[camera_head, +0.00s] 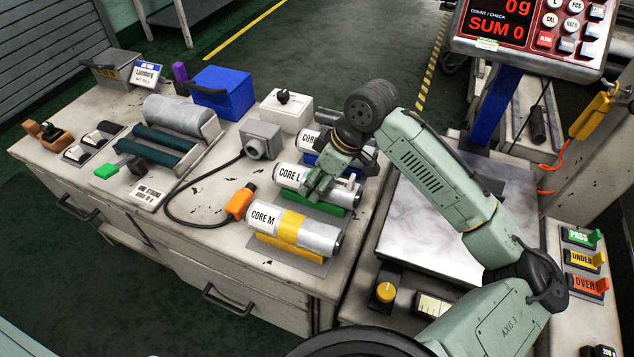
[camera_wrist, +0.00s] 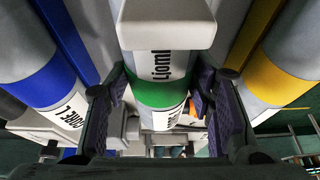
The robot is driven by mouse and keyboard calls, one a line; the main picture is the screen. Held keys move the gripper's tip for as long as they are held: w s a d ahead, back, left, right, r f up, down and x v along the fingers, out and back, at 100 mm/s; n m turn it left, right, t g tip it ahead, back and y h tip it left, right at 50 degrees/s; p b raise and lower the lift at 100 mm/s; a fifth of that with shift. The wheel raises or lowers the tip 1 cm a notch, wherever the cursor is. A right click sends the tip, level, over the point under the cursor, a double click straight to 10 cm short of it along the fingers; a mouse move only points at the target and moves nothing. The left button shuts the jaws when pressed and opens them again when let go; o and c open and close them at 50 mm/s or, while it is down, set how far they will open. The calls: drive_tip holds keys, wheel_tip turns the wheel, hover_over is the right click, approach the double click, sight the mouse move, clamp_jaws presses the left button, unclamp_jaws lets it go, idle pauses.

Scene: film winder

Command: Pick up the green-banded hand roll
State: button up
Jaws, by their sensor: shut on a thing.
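In the wrist view the roll's green band (camera_wrist: 155,118) shows between my two dark fingers, one at each side.
A yellow-banded roll (camera_head: 293,229), marked CORE M, lies close in front. A blue-banded roll (camera_wrist: 50,88) lies close on the other side. An orange hand tool (camera_head: 239,202) on a cable lies left. A scale plate (camera_head: 425,235) is right, under my arm.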

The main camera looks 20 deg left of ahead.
wheel_tip(320, 180, up, 10)
drive_tip(key=shift+r, duration=0.1)
idle(0.4)
idle(0.6)
